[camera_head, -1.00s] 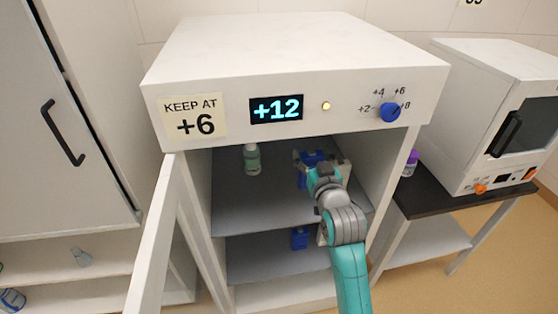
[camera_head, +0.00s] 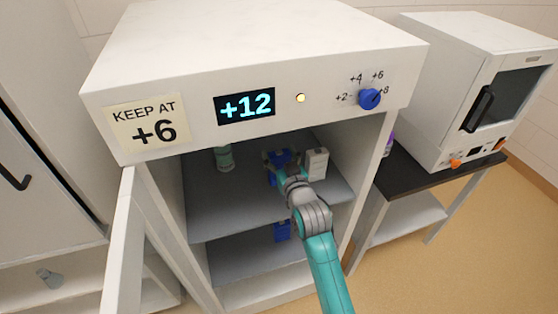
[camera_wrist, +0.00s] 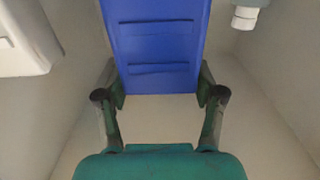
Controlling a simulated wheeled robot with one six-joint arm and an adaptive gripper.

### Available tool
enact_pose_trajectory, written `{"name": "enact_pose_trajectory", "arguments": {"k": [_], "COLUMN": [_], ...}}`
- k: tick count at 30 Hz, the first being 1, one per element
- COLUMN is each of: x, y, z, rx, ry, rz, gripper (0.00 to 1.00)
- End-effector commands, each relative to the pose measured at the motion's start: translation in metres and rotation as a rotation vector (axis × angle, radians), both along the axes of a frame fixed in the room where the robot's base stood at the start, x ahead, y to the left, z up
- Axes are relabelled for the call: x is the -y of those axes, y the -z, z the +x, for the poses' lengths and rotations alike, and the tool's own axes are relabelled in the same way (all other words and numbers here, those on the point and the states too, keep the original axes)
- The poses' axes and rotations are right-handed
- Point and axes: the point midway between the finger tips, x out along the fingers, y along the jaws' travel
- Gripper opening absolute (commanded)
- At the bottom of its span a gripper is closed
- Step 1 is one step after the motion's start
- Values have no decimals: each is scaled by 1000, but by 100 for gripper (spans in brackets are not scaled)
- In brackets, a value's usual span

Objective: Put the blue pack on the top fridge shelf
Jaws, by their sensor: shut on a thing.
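The blue pack (camera_wrist: 155,45) is between my gripper's two fingers in the wrist view. My gripper (camera_wrist: 160,92) is shut on it. In the head view, the held pack (camera_head: 271,173) is partly hidden by my gripper (camera_head: 282,165), inside the open fridge (camera_head: 250,60) above the top shelf (camera_head: 225,205). I cannot tell whether the pack touches the shelf. Another blue pack (camera_head: 282,231) is in the lower compartment, partly hidden by my arm.
A green bottle (camera_head: 224,157) stands left of my gripper on the top shelf. A white box (camera_head: 316,163) stands close on its right. The fridge door (camera_head: 122,245) is open at left. The shelf front is clear. A dark-topped table (camera_head: 405,178) stands right.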

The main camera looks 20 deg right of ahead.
Motion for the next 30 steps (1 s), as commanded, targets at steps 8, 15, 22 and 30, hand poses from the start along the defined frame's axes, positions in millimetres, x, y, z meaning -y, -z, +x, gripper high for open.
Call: {"name": "enact_pose_trajectory", "arguments": {"k": [8, 15, 22, 30], "x": [0, 0, 0, 0], "y": [25, 26, 27, 26], "z": [0, 0, 0, 0], "rx": [0, -1, -2, -1], "ry": [0, 0, 0, 0], "rz": [0, 0, 0, 0], "gripper": [1, 1, 93, 93]}}
